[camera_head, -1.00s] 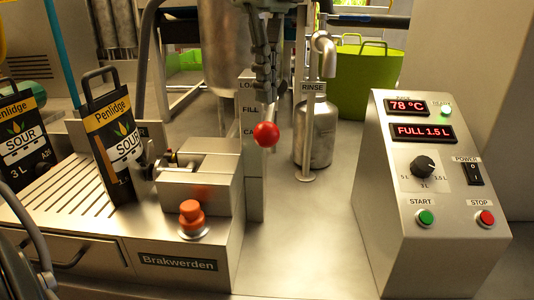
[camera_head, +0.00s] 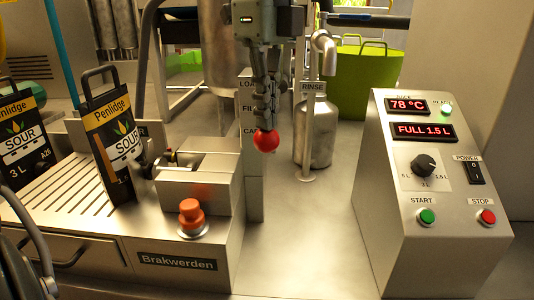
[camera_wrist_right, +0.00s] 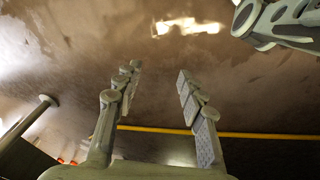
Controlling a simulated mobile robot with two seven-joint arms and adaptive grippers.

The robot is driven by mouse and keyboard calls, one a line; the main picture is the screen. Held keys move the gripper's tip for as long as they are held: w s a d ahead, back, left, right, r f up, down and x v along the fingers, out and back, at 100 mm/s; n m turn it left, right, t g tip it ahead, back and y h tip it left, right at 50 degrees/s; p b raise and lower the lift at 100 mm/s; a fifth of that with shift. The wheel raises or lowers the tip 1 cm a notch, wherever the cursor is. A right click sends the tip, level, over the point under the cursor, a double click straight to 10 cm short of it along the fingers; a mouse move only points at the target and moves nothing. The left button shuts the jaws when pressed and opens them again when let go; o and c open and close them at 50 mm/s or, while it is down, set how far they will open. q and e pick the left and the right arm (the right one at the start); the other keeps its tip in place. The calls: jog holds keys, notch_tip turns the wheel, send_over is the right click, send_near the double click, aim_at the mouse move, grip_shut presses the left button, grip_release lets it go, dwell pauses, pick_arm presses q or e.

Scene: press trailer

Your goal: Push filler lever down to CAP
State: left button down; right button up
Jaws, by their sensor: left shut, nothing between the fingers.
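The filler lever's red ball knob (camera_head: 267,141) is in front of the upright steel plate (camera_head: 255,195), beside its lowest label, partly hidden, which seems to read CAP. Labels LOAD and FILL are above it, also partly covered. My left gripper (camera_head: 266,122) comes down from the top, fingers shut and empty. Its tips are directly above the knob and seem to touch its top. The lever's arm is hidden behind the gripper. My right gripper (camera_wrist_right: 159,70) shows in the right wrist view, with its fingers apart and nothing between them.
A SOUR pouch (camera_head: 117,145) stands at the filler, left of an orange button (camera_head: 191,213). The control box (camera_head: 430,235) is at right, reading 78 °C and FULL 1.5 L. Bare counter lies between.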

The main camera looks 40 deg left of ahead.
aim_at(267, 136)
pick_arm(q)
jog(key=shift+f, duration=0.65)
jog(key=shift+w+a+f+b, duration=0.1)
jog(key=shift+w+f+b, duration=0.05)
jog(key=shift+f+b, duration=0.5)
jog(key=shift+w+f+b, duration=0.1)
jog(key=shift+f+b, duration=0.4)
jog(key=shift+b, duration=0.05)
jog(key=shift+w+a+f+b, duration=0.1)
jog(key=shift+a+f+b, duration=0.05)
jog(key=shift+f+b, duration=0.25)
jog(key=shift+f, duration=0.3)
jog(key=shift+w+f+b, duration=0.15)
jog(key=shift+f+b, duration=0.1)
jog(key=shift+b, duration=0.05)
jog(key=shift+a, duration=0.1)
jog(key=shift+r, duration=0.35)
notch_tip(267, 136, up, 7)
jog(key=p, duration=0.4)
jog(key=shift+p, duration=0.3)
jog(key=shift+r, duration=1.2)
pick_arm(e)
notch_tip(267, 136, up, 14)
jog(key=w, duration=0.2)
jog(key=shift+w+r+t, duration=0.25)
jog(key=shift+w+t, duration=0.05)
jog(key=shift+w, duration=0.1)
jog(key=shift+a, duration=0.1)
